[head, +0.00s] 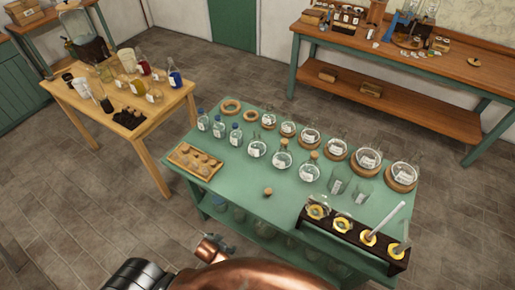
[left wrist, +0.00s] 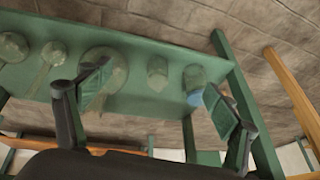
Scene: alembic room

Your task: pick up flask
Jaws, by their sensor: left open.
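Several clear labelled flasks stand on the green table in the head view. Blue-capped bottles (head: 218,127) stand at the left. My left gripper (left wrist: 160,80) shows in the left wrist view, open, with two dark green-padded fingers spread and nothing gripped. Beyond it is a green shelf (left wrist: 135,95) with several blurred glass vessels. My right gripper is not in view.
The green table (head: 235,180) also holds a wooden tray (head: 195,160), a cork stopper (head: 268,192) and a dark rack (head: 352,233) at the right. A wooden table (head: 160,118) with coloured bottles stands left. A workbench (head: 400,55) stands behind. Tiled floor lies between.

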